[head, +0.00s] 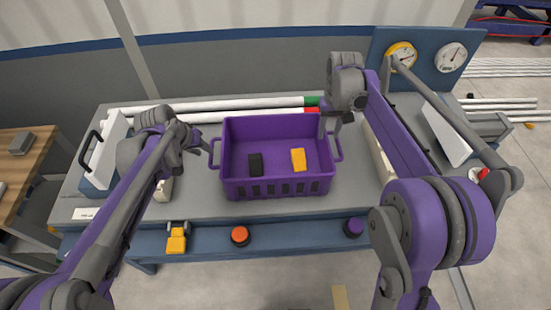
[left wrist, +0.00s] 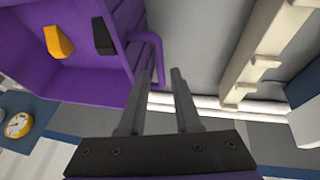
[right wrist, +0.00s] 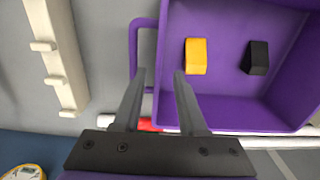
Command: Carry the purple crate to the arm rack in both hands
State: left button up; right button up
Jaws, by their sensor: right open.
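The purple crate (head: 276,188) sits on the grey bench with a loop handle at each end. It holds a black block (head: 255,164) and a yellow block (head: 298,159). My left gripper (head: 208,147) is open at the crate's left handle (left wrist: 158,55); the handle's outer bar shows between the fingers (left wrist: 161,72). My right gripper (head: 331,130) is open above the crate's right end. In the right wrist view, the right handle (right wrist: 135,45) lies partly behind one finger and the crate wall shows between the fingers (right wrist: 160,72). I cannot tell which rack is the arm rack.
White pipes (head: 215,104) lie behind the crate, with green and red ends. Cream notched rails stand either side, one at the right (head: 381,158). Orange (head: 240,234) and purple (head: 353,227) knobs and a yellow part (head: 176,240) are along the front ledge. Gauges (head: 452,56) stand back right.

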pick_arm(q)
jog(key=x, duration=1)
pick_arm(e)
send_over(321, 163)
jog(key=f, duration=1)
jog(key=shift+w+d, duration=0.1)
jog(key=shift+w, duration=0.1)
pick_arm(q)
jog(key=c, duration=0.4)
pick_arm(e)
jog(key=c, duration=0.4)
pick_arm(q)
grip_shut()
pick_arm(e)
grip_shut()
